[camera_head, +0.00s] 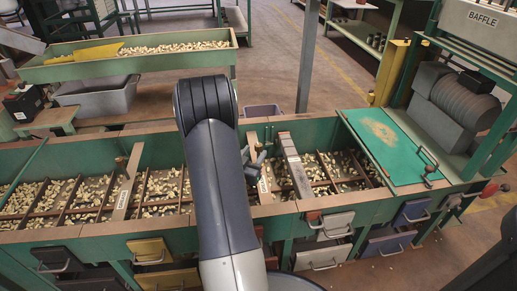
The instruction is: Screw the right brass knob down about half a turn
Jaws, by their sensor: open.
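My gripper (256,160) is small in view, to the right of my dark arm, low over the green hopper trough. Its jaws are open at a pale slide bar with a label (264,186). The right brass knob cannot be made out clearly; it appears hidden by or between the jaws, and I cannot tell whether they touch it.
The trough (100,235) holds nuts in divided bays. Another bar (296,165) stands close to the right of my gripper. A green panel (385,145) and a machine marked BAFFLE (483,20) are at right. Drawers (323,257) hang below the front edge.

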